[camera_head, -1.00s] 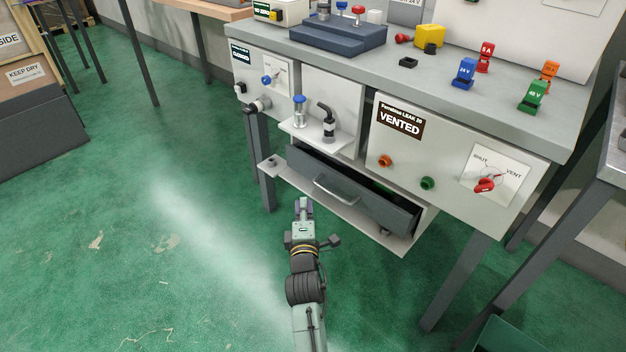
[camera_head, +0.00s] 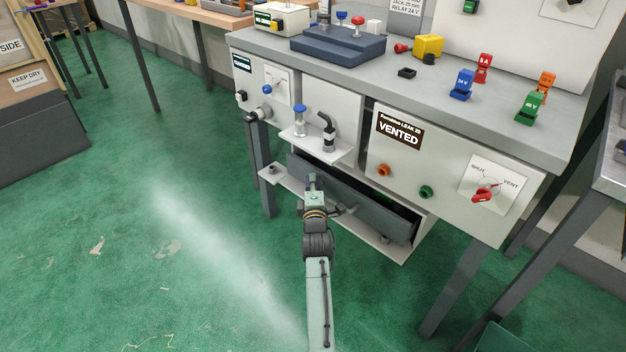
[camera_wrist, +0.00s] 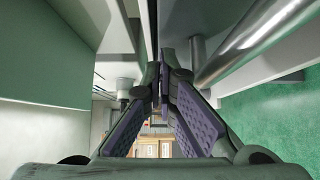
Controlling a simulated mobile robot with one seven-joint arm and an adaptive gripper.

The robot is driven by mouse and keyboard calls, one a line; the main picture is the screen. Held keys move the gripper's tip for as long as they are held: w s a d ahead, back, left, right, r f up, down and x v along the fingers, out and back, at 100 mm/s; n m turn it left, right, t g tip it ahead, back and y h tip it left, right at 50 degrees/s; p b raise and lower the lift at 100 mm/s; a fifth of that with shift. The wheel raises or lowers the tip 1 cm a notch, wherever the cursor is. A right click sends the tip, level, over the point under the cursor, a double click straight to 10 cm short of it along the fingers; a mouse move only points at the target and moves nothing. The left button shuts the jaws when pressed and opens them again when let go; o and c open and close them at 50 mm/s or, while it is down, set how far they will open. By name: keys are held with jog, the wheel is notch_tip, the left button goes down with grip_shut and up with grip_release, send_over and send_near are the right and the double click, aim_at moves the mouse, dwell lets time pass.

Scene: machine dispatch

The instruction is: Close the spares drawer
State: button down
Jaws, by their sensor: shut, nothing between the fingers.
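The spares drawer (camera_head: 375,212) is a dark grey drawer under the bench, pulled part way out of its pale housing. Its right end stands out and shows a dark inside. My gripper (camera_head: 311,178) is at the drawer's front, near its left part, and hides most of the handle. In the wrist view my gripper (camera_wrist: 161,80) is shut and empty, its purple-padded fingers together. A metal bar, likely the drawer handle (camera_wrist: 245,45), runs close beside the fingers on the right. I cannot tell whether the fingers touch the drawer.
A pale shelf (camera_head: 318,147) with a blue-capped fitting and a black elbow sits just above the drawer. A panel marked VENTED (camera_head: 450,190) with a red knob is to the right. The grey bench top (camera_head: 440,88) is above. Green floor (camera_head: 150,230) is open at left.

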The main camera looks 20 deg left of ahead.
aim_at(323, 177)
jog(key=shift+w, duration=0.15)
jog(key=w+b, duration=0.1)
jog(key=w+d+b, duration=0.1)
jog(key=w+b, duration=0.1)
jog(key=w, duration=0.1)
jog(key=shift+d+f, duration=0.2)
jog(key=shift+d, duration=0.15)
jog(key=shift+w+b, duration=0.2)
jog(key=shift+b, duration=0.2)
jog(key=shift+w+d+r, duration=0.1)
jog(key=shift+r, duration=0.2)
